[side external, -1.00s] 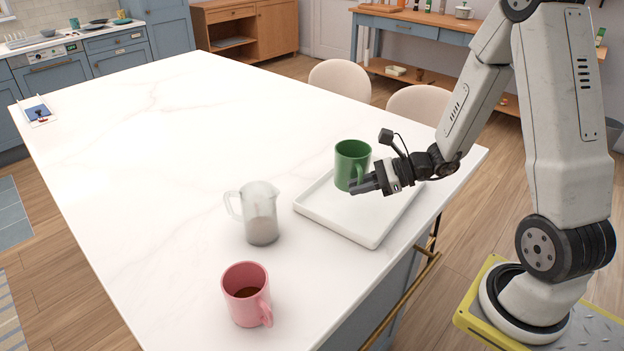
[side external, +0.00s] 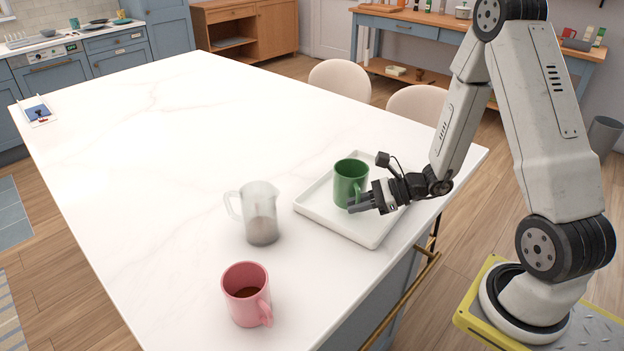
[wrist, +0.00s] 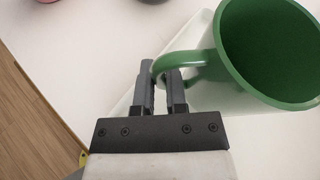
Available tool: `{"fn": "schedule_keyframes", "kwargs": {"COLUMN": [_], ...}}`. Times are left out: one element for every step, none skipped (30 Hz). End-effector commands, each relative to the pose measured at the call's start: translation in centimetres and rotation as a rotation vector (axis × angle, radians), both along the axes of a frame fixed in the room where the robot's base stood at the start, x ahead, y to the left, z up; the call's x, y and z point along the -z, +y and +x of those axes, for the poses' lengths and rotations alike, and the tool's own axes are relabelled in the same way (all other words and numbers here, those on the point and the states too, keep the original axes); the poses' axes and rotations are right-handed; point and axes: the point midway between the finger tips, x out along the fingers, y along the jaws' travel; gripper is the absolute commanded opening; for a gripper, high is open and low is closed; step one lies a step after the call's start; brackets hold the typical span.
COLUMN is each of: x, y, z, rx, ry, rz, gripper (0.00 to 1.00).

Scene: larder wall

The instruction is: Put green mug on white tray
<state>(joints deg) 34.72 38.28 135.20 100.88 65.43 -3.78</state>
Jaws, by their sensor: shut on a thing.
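The green mug (side external: 349,182) is upright over the middle of the white tray (side external: 375,231) in the side view. Its base looks at or very near the tray floor; I cannot tell for certain whether it touches. My gripper (side external: 358,207) is shut on the mug's handle, on the mug's near right side. In the wrist view the mug (wrist: 270,50) is at the upper right, looks empty inside, and its handle sits between the two fingers of my gripper (wrist: 160,85). Part of the white tray (wrist: 190,42) shows behind it.
A frosted jug (side external: 261,215) stands left of the tray. A pink mug (side external: 246,293) with dark contents stands nearer the front.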

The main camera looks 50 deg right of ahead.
Motion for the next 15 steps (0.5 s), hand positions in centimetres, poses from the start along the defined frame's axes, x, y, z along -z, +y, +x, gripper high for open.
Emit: {"fn": "schedule_keyframes", "kwargs": {"x": [0.4, 0.7, 1.1, 1.3, 1.5, 1.8, 2.0, 2.2, 2.4, 2.4, 2.5, 2.5, 2.5, 2.5, 2.5], "y": [0.0, 0.0, 0.0, 0.0, 0.0, 0.0, 0.0, 0.0, 0.0, 0.0, 0.0, 0.0, 0.0, 0.0, 0.0], "z": [0.0, 0.0, 0.0, 0.0, 0.0, 0.0, 0.0, 0.0, 0.0, 0.0, 0.0, 0.0, 0.0, 0.0, 0.0], "rx": [0.0, 0.0, 0.001, 0.001, 0.0, 0.0, 0.001, 0.0, 0.0, 0.0, 0.0, 0.0, 0.0, 0.0, 0.0], "ry": [-0.001, 0.0, 0.001, 0.001, 0.0, 0.0, -0.001, -0.001, -0.001, -0.002, -0.002, -0.002, -0.003, -0.003, -0.003], "rz": [0.001, 0.001, 0.002, 0.002, 0.001, 0.001, 0.001, 0.001, 0.001, 0.0, -0.001, -0.001, -0.002, -0.002, -0.002], "gripper": [0.0, 0.0, 0.0, 0.0, 0.0, 0.0, 0.0, 0.0, 0.0, 0.0, 0.0, 0.0, 0.0, 0.0, 0.0]}}
